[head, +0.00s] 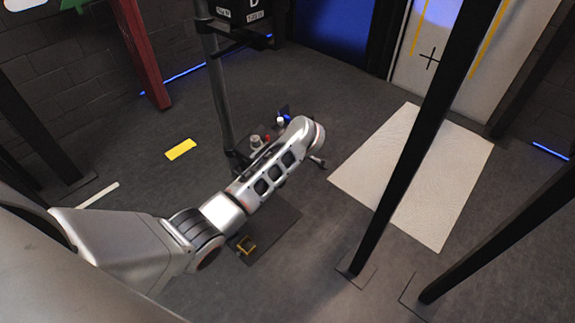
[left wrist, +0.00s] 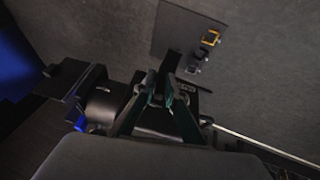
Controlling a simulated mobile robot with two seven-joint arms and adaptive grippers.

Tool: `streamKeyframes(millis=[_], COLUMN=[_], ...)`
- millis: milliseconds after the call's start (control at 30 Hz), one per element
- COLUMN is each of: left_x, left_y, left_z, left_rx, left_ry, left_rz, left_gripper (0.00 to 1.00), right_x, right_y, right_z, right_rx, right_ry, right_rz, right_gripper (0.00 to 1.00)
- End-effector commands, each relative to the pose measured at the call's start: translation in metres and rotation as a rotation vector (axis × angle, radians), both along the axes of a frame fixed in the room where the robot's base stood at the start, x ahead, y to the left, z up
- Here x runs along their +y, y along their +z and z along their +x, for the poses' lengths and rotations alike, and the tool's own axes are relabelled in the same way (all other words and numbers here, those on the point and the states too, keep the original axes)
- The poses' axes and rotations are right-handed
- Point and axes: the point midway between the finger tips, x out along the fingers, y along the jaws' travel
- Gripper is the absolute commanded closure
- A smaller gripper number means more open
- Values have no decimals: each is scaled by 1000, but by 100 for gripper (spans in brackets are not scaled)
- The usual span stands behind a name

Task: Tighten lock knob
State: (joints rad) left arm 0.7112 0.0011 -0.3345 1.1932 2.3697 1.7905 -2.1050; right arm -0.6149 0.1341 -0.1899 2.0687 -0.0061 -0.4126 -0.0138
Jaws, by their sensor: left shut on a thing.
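My left gripper (left wrist: 160,90) is in the left wrist view, its two dark fingers pointing up the picture and close together. It is shut on a small dark part at the black fixture, which I take to be the lock knob; the fingers mostly hide it. A black cylindrical part (left wrist: 103,102) of the fixture lies just left of the fingers. In the head view my left arm reaches over the post, and its forearm hides the gripper and the knob. My right gripper is in neither view.
A thin upright post (head: 219,95) stands beside my arm. Small parts, including a grey knob (head: 257,142) and a white one (head: 280,122), sit just beyond the forearm. Black posts (head: 405,165) stand right.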

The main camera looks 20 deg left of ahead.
Motion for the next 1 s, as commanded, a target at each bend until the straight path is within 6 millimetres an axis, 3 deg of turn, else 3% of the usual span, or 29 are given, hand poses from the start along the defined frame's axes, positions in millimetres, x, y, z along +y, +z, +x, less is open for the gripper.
streamKeyframes(millis=[233, 600, 1000], left_x=[-4, -3, -2], left_y=[2, -6, -4], left_z=[2, 1, 2], left_rx=[164, 358, 444], left_ry=[0, -1, -1], left_rz=[49, 114, 146], left_gripper=[100, 100, 100], right_x=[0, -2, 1], right_y=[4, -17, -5], right_z=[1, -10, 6], right_rx=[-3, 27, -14], right_ry=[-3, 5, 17], right_rz=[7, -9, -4], right_gripper=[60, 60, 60])
